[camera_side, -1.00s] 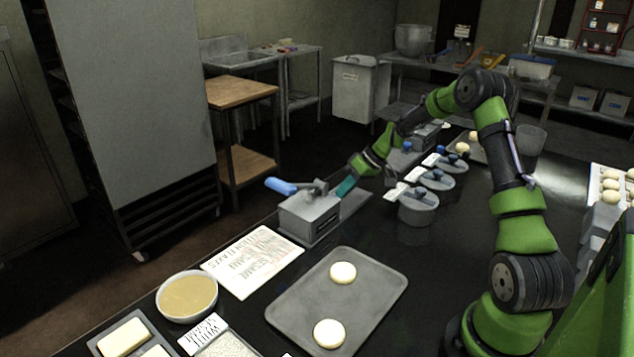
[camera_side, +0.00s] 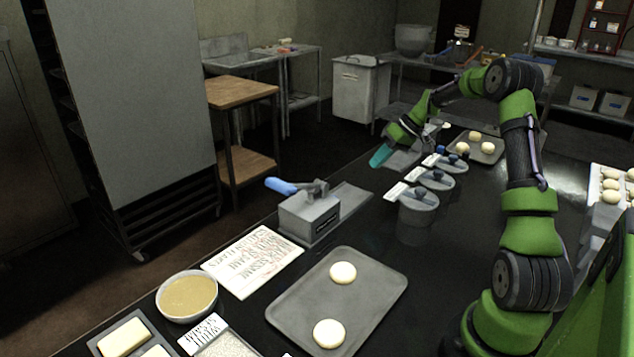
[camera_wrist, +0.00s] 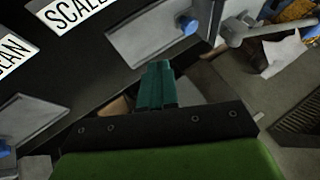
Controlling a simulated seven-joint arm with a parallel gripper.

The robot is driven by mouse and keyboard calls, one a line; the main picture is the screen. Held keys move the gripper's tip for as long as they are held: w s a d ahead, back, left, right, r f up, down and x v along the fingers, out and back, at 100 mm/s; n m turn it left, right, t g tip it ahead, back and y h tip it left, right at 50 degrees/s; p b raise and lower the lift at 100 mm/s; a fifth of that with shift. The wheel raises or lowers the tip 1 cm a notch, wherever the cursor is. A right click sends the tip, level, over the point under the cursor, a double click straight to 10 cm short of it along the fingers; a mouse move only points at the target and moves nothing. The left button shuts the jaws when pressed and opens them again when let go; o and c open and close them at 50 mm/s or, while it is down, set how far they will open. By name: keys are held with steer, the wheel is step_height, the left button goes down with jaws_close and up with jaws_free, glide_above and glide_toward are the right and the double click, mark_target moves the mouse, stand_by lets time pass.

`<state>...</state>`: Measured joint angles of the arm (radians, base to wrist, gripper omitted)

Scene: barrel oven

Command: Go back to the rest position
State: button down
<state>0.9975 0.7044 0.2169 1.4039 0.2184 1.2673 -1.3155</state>
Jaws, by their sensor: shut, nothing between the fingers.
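My gripper (camera_side: 380,156), with teal fingers, is in the air above the far-left edge of the black counter (camera_side: 368,226). It is shut and empty. In the wrist view its fingers (camera_wrist: 156,78) point up the picture, pressed together, with part of a grey metal device with a blue knob (camera_wrist: 160,28) beyond them. In the side view my gripper is to the upper right of a grey press with a blue handle (camera_side: 308,217) and apart from it.
A tray (camera_side: 376,302) with two pale dough rounds lies in front. Several grey tubs with cards (camera_side: 418,207) line the counter right of my gripper. A bowl (camera_side: 187,297) and a printed sheet (camera_side: 252,262) are at the front left. Air around my gripper is free.

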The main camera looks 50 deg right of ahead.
steer(key=s+a+r+h, duration=0.1)
steer(key=s+a+r, duration=0.3)
steer(key=a, duration=0.7)
steer(key=s+a+r+m+t, duration=0.1)
steer(key=s+a+r, duration=0.3)
steer(key=s+a, duration=0.4)
steer(key=s+a+r+m+h, duration=0.1)
steer(key=s+a+r, duration=0.4)
steer(key=a, duration=0.9)
steer(key=shift+s+a+t+h, duration=0.3)
steer(key=shift+s+t, duration=0.1)
steer(key=shift+s, duration=0.45)
